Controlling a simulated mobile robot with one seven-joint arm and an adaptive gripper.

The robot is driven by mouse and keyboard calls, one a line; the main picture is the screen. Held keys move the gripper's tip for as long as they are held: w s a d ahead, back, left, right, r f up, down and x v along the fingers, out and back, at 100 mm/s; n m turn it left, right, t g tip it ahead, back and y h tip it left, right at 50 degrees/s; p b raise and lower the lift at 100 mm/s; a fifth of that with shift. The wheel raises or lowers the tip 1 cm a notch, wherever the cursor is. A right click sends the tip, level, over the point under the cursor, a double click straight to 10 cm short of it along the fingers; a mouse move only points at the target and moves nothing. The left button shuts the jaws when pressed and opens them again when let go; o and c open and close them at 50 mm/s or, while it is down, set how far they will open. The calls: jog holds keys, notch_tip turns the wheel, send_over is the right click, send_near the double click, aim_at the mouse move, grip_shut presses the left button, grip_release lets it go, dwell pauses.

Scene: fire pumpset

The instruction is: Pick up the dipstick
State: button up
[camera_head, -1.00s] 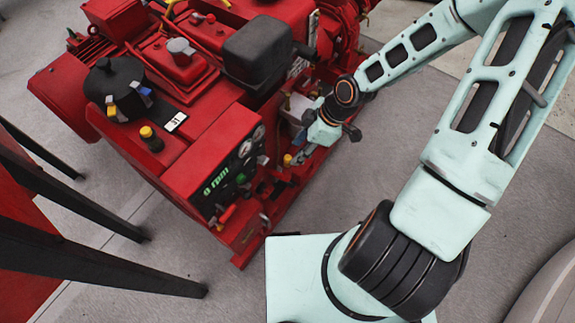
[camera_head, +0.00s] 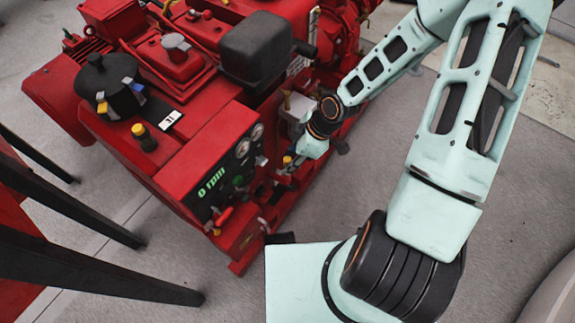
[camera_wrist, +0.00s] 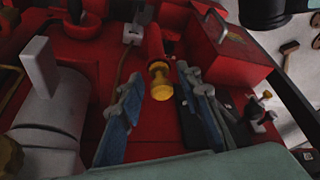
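A yellow knob (camera_wrist: 160,80) on a red stem stands on the red engine in the wrist view. It looks like the dipstick's handle, though I cannot be sure. A small yellow tip (camera_head: 287,160) shows beside my gripper in the head view and may be the same thing. My gripper (camera_wrist: 160,92) is open, with its blue-padded fingers on the left and right of the knob. No contact with the knob is visible. In the head view my wrist hides most of the fingers, low at the engine's side.
The red pumpset has a control panel (camera_head: 222,178) reading "0 rpm", a black tank (camera_head: 254,48) and a black cap (camera_head: 105,78). In the wrist view, a grey cylinder (camera_wrist: 48,120) stands left of the fingers and a red box (camera_wrist: 222,48) stands right. Dark legs (camera_head: 95,265) stand at lower left.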

jog(key=c, duration=0.7)
jog(key=shift+o, duration=0.2)
jog(key=shift+r, duration=0.1)
notch_tip(320, 180, up, 18)
jog(key=p, duration=0.8)
jog(key=shift+p, duration=0.4)
jog(key=s+d+r+p, duration=0.2)
jog(key=s+d+p, duration=0.3)
jog(key=d, duration=0.1)
jog(key=shift+d+p, duration=0.2)
jog(key=shift+p, duration=0.15)
jog(key=shift+f, duration=0.1)
